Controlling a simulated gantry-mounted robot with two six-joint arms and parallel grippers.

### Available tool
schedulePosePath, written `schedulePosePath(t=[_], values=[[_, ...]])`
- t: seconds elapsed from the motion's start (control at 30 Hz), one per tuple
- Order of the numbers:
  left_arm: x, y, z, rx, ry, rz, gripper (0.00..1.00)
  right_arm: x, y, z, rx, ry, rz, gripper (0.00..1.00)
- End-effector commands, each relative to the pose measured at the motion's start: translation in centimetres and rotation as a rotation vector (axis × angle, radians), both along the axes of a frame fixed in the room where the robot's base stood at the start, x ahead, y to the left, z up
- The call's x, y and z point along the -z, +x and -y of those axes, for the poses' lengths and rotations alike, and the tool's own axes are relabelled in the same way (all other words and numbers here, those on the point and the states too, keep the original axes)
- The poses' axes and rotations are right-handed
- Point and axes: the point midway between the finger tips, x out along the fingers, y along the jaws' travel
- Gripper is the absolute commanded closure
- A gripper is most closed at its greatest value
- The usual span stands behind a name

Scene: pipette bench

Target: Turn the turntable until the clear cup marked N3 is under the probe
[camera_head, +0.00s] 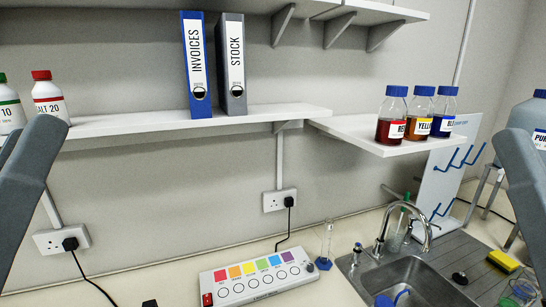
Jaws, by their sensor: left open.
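The turntable, the clear cup marked N3 and the probe are not in view. My left gripper (150,303) shows only as a small dark piece at the bottom edge, left of the white panel; it is open, and most of it is cut off. My left arm's grey link runs down the left edge. My right arm's grey link runs down the right edge, and its gripper is out of view.
A white panel with coloured labels (262,282) lies on the bench, with a glass cylinder (325,242) behind its right end. A sink (410,275) with a tap (381,240) is at right. Shelves above hold binders (196,65) and blue-capped bottles (391,130).

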Motion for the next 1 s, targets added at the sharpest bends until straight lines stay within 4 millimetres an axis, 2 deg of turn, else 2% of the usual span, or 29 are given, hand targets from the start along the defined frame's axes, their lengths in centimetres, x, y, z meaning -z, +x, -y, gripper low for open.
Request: schedulePosePath(t=[0.03, 0.1, 0.13, 0.2, 0.37, 0.5, 0.63, 0.7, 0.8, 1.0], values=[[0.0, -0.4, -1.4, -0.177, 0.079, 0.020, 0.35, 0.0, 0.0, 0.0, 0.000, 0.000, 0.000, 0.50], [0.2, -0.1, -2.2, -0.378, 0.212, 0.024, 0.35, 0.0, 0.0, 0.0, 0.000, 0.000, 0.000, 0.50], [-1.4, -0.1, -2.1, -0.411, 0.247, 0.030, 0.35, -1.5, 0.1, 0.0, 0.000, 0.000, -0.003, 0.50], [-5.7, -0.1, -2.1, -0.399, 0.238, 0.028, 0.35, -5.8, 0.0, 0.0, 0.000, 0.000, -0.001, 0.50], [-12.4, 0.0, -2.1, -0.396, 0.237, 0.026, 0.35, -12.7, 0.0, 0.0, 0.000, 0.000, 0.001, 0.50], [-19.2, 0.0, -2.1, -0.395, 0.237, 0.025, 0.35, -19.5, 0.0, 0.0, 0.000, 0.000, 0.000, 0.50], [-24.4, 0.1, -2.1, -0.394, 0.237, 0.024, 0.35, -24.7, 0.0, 0.0, 0.000, 0.000, 0.001, 0.50], [-26.1, 0.1, -2.1, -0.394, 0.237, 0.024, 0.35, -26.5, 0.0, 0.0, 0.000, 0.000, 0.000, 0.50], [-27.3, 0.1, -2.1, -0.394, 0.237, 0.024, 0.35, -27.7, 0.0, 0.0, 0.000, 0.000, 0.000, 0.50], [-27.1, 0.1, -2.1, -0.394, 0.237, 0.024, 0.35, -27.4, 0.0, 0.0, 0.000, 0.000, -0.001, 0.50]])
